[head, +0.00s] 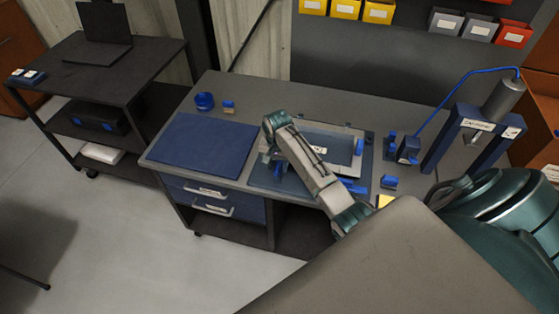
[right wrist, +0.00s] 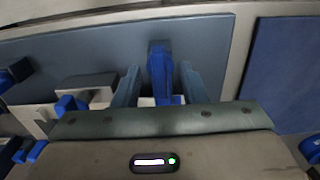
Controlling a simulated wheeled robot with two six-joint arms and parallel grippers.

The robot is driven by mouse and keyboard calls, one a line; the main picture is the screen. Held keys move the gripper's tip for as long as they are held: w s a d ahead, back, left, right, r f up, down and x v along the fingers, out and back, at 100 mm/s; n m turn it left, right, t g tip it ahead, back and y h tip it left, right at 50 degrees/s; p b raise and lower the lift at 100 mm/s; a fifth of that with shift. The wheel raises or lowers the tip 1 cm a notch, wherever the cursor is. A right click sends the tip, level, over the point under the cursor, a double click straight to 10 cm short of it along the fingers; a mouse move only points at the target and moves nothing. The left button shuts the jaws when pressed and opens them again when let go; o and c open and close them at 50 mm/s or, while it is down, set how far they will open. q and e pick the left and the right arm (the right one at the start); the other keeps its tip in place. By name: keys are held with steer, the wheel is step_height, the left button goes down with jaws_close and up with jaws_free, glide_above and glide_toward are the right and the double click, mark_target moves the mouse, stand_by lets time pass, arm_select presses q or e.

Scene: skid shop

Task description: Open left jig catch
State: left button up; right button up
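The jig is a pale frame (head: 349,132) with a dark panel and blue fittings, lying on a blue-grey mat (head: 262,177) on the workbench. My right arm reaches across it, and the right gripper (head: 269,151) is at its left side, partly hidden by my wrist. In the right wrist view the left catch is an upright blue lever (right wrist: 159,66). The right gripper's two fingers (right wrist: 160,88) stand apart on either side of it, with a gap showing on both sides. The catch's base is hidden behind the gripper body. My left gripper is not in view.
A dark blue mat (head: 203,146) lies left of the jig, with a blue ring-shaped item (head: 204,101) behind it. A blue press frame (head: 471,126) stands right of the jig. Blue blocks (head: 389,182) sit near the jig's right side. A dark cart (head: 100,68) stands at left.

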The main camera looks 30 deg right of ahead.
jaws_close()
steer(key=shift+r+n+p, duration=0.15)
steer(key=shift+n+p, duration=0.15)
steer(key=shift+n, duration=2.1)
